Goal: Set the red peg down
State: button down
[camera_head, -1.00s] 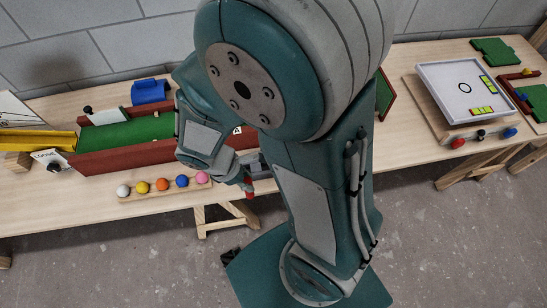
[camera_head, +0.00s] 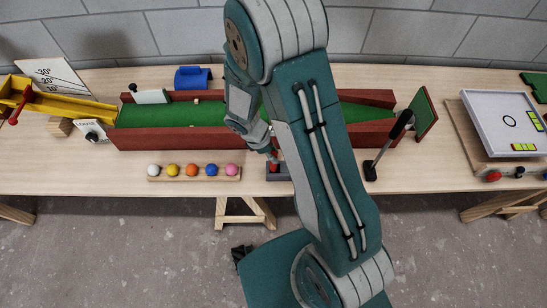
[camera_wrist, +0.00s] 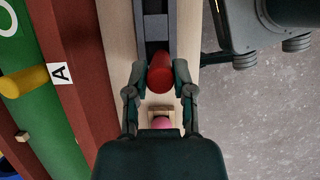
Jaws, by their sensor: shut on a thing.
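My gripper (camera_wrist: 160,68) is shut on the red peg (camera_wrist: 160,78), with one finger on each side of it in the wrist view. The peg is at a dark grey block (camera_head: 279,175) with a channel, which also shows in the wrist view (camera_wrist: 141,25). I cannot tell whether the peg's lower end touches the block.
A rack with several coloured balls (camera_head: 172,178) stands left of the gripper. A green lane (camera_head: 155,131) with red-brown walls runs behind. A black-handled putter-like tool (camera_head: 371,171) stands to the right. The bench's front edge is close.

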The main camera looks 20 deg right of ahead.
jog(key=shift+w+d+f, duration=0.1)
jog(key=shift+d+f, duration=0.1)
jog(key=shift+f, duration=0.75)
jog(key=shift+w+d+f, duration=0.1)
jog(key=shift+d+f, duration=0.1)
jog(key=shift+f, duration=0.7)
jog(key=shift+c, duration=2.4)
grip_release()
jog(key=shift+a, duration=0.3)
jog(key=shift+r, duration=0.1)
jog(key=shift+w+r, duration=0.15)
jog(key=shift+r, duration=0.15)
jog(key=v, duration=1.1)
jog(key=shift+r, duration=0.15)
